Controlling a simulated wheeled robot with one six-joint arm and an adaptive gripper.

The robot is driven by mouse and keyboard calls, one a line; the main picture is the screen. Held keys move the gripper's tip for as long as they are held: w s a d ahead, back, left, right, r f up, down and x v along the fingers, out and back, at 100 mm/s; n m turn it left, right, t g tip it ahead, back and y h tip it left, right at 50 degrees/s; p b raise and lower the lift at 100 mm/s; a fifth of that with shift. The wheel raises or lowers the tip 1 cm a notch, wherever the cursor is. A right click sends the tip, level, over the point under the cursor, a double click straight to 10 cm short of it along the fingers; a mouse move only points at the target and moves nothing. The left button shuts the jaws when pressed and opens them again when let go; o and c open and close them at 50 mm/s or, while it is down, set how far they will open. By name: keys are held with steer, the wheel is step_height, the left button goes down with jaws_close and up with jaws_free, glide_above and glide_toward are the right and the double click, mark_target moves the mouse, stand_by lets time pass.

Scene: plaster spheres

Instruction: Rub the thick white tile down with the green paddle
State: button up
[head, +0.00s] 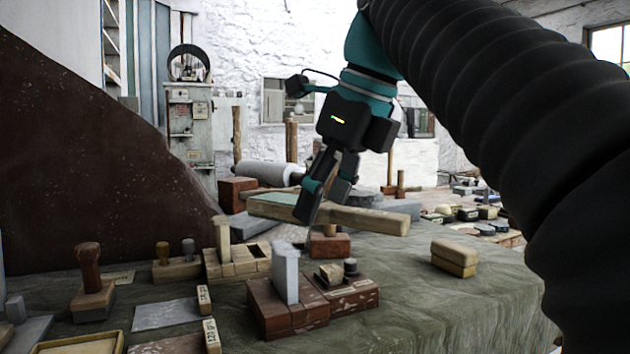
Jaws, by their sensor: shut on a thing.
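My gripper (323,200) is shut on a wooden paddle with a green face (276,198). One finger shows in front of the paddle. The paddle lies nearly level, its green end to the left and its bare wooden handle (372,219) to the right. It appears held above the bench. A thick pale grey-white tile (286,272) stands upright in a reddish-brown block stand (272,312), in front of and below the paddle. The paddle and the tile look apart. The tile's lower part is hidden in the stand.
A wooden rack with a thin upright tan piece (222,240) stands left of the tile. Wooden-handled stamps (90,275) and flat slabs fill the left front. A stacked tan block pair (454,258) sits at right. The cloth-covered bench (430,305) is clear at front right.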

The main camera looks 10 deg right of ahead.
mark_target(326, 222)
steer(key=shift+f, duration=1.15)
steer(key=shift+a+f+b, duration=0.15)
steer(key=shift+f+b, duration=0.4)
steer(key=shift+f, duration=0.35)
steer(key=shift+f, duration=0.45)
